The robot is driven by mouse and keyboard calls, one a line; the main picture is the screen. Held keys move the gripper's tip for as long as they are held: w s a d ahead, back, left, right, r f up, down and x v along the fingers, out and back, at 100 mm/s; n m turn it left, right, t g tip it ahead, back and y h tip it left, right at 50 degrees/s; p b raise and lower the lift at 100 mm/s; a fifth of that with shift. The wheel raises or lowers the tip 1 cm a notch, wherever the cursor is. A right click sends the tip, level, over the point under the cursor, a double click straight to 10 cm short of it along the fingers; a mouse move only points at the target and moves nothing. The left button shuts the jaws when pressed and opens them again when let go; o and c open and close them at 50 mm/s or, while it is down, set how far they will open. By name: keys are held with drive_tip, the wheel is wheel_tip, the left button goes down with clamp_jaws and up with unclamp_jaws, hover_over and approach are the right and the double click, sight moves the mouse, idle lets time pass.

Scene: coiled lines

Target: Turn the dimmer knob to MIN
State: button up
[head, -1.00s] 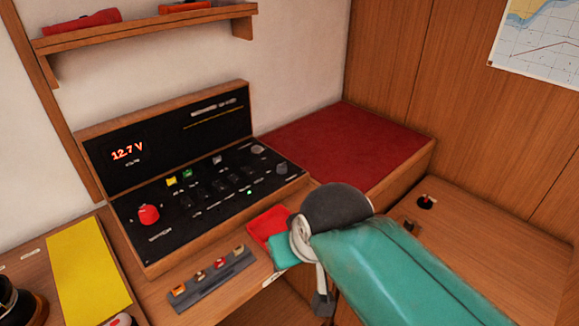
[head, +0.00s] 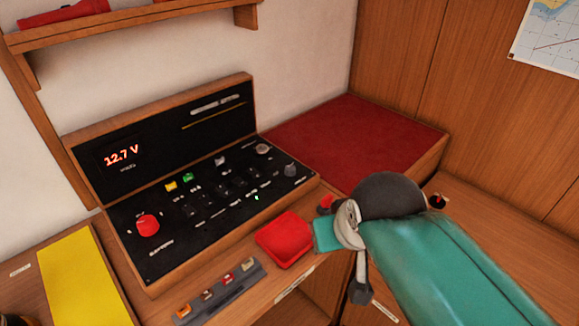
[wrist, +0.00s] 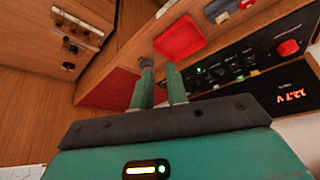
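The instrument panel (head: 190,225) is black in a wooden frame, with a 12.7 V display. A dark grey knob (head: 290,170) stands at its right end and a round silver-grey one (head: 262,149) behind it. I cannot read their labels, so which is the dimmer is unclear. A larger red knob (head: 147,225) sits at the left. In the wrist view my gripper (wrist: 160,72) has its two teal fingers apart, with nothing between them. It is off the panel's right side, touching no knob. In the head view my arm hides most of it.
A red tray (head: 285,240) lies in front of the panel, beside a fuse strip (head: 217,290). A yellow sheet (head: 80,275) lies at left. A red cushion (head: 350,140) is behind, to the right. A shelf (head: 130,22) hangs above.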

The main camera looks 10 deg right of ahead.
drive_tip(key=o, duration=0.7)
drive_tip(key=shift+w+d+r+m, duration=0.2)
drive_tip(key=shift+w+r+m, duration=0.1)
drive_tip(key=shift+w+r, duration=0.65)
drive_tip(key=shift+m+g, duration=0.5)
drive_tip(key=shift+m, duration=0.2)
drive_tip(key=w, duration=0.1)
drive_tip(key=w+r, duration=0.1)
drive_tip(key=w, duration=0.1)
drive_tip(key=w+r, duration=0.1)
drive_tip(key=shift+w+a+r, duration=0.2)
drive_tip(key=shift+w+r, duration=0.05)
drive_tip(key=shift+w, duration=0.05)
drive_tip(key=m+g, duration=0.5)
drive_tip(key=m, duration=0.5)
hover_over(290, 167)
wheel_tip(290, 167, down, 5)
wheel_tip(290, 167, down, 14)
drive_tip(key=shift+s+r, duration=0.1)
drive_tip(key=shift+s, duration=0.05)
drive_tip(key=c, duration=1)
